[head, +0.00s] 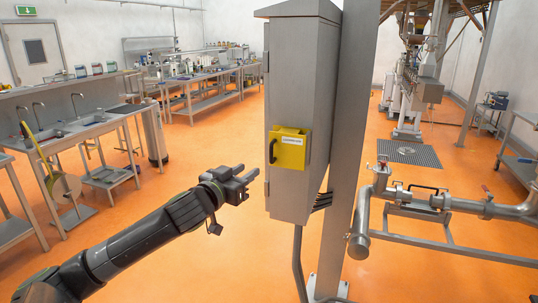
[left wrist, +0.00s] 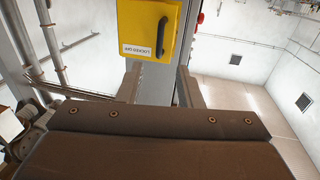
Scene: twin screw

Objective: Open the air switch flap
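The air switch flap is a yellow cover (head: 291,148) with a black curved handle (head: 272,151) and a white label, on the front of a tall grey cabinet (head: 293,90). The yellow cover (left wrist: 138,22) and its handle (left wrist: 161,38) also show at the top of the left wrist view, where the label appears upside down. The cover looks closed. My left gripper (head: 246,180) is open and empty, to the left of and a little below the cover, apart from it. Its two fingers (left wrist: 159,84) stand apart in the left wrist view. My right gripper is not in view.
The cabinet is beside a grey upright post (head: 348,130), with cables at its lower side. Steel pipes with valves (head: 440,203) stand to the right. Sinks and steel benches (head: 75,135) are at the left. The orange floor in front of the cabinet is clear.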

